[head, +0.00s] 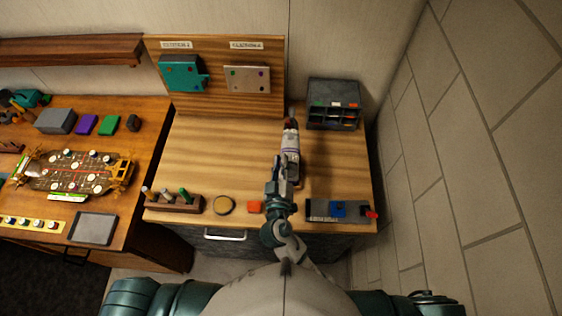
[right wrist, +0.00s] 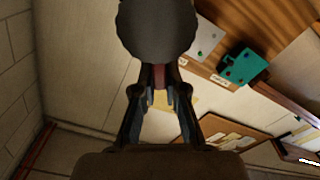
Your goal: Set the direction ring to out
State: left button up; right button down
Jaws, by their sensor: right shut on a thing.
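A slim power-tool-like thing (head: 291,142) with a pale body, a purplish band and a dark reddish far end extends over the right-hand wooden bench. My right gripper (head: 284,168) is at its near end and shut on it. In the right wrist view the gripper's fingers (right wrist: 160,80) converge on it, and a dark round end (right wrist: 158,28) fills the top. The direction ring and its setting are too small to make out; the purplish band may be part of it. My left gripper is not in view.
The bench (head: 225,150) is mostly clear left of the tool. A grey compartment bin (head: 318,86) stands behind right. A wall closes the right side.

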jog(key=c, duration=1.2)
grip_release()
jog(key=shift+w, duration=0.1)
jog(key=s, duration=0.7)
jog(key=shift+s, duration=0.2)
jog(key=shift+a+f, duration=0.1)
